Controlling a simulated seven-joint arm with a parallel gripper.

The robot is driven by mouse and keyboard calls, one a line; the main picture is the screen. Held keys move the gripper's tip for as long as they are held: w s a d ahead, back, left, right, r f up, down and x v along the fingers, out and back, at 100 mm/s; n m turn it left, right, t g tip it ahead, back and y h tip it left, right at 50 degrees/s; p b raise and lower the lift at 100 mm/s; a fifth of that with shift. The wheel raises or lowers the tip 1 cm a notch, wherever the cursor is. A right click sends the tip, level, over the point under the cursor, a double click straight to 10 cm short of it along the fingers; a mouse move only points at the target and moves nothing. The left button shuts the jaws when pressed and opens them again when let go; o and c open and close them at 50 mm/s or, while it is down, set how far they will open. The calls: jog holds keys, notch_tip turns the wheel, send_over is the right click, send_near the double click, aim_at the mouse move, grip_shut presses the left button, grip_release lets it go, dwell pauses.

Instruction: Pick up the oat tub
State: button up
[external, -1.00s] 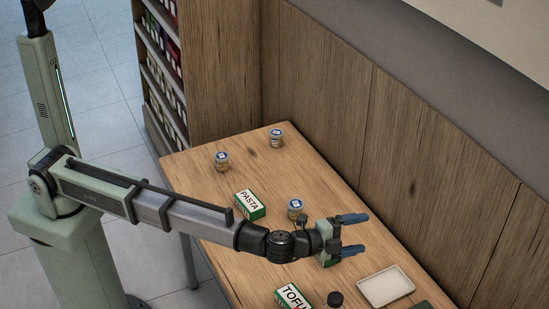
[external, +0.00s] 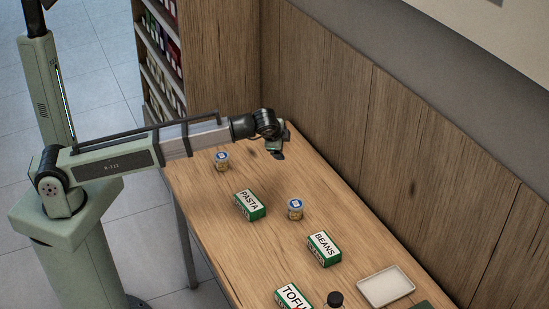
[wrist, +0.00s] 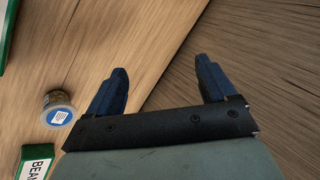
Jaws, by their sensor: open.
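Small tubs with blue-and-white lids stand on the wooden table. One tub (external: 222,161) is at the left edge, and another tub (external: 295,209) is mid-table between two boxes. A tub also shows at the left of the wrist view (wrist: 58,108), beside the beans box. The labels are too small to read, so I cannot tell which is the oat tub. My gripper (external: 278,154) is above the far end of the table, where it hides the spot of a third tub. In the wrist view my gripper (wrist: 161,68) is open, with nothing between its blue fingers.
A green pasta box (external: 250,204) and a green beans box (external: 324,249) lie on the table. A tofu box (external: 293,298), a dark-capped bottle (external: 335,299) and a white tray (external: 386,287) are at the near end. A wooden wall (external: 400,150) bounds the right side.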

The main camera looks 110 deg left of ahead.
jog(key=s+a+f+n+g+h, duration=0.1)
jog(key=s+a+h, duration=0.1)
jog(key=s, duration=0.4)
jog(key=s+a+f+h, duration=0.1)
jog(key=s+h, duration=0.1)
jog(key=s, duration=0.5)
jog(key=h, duration=0.3)
send_over(221, 155)
jog(key=shift+n, duration=0.3)
notch_tip(221, 155, down, 8)
jog(key=shift+w+a+r, duration=0.1)
jog(key=shift+a, duration=0.05)
jog(key=shift+f, duration=2.65)
jog(key=c, duration=0.9)
jog(key=shift+r, duration=0.1)
jog(key=shift+c, duration=0.2)
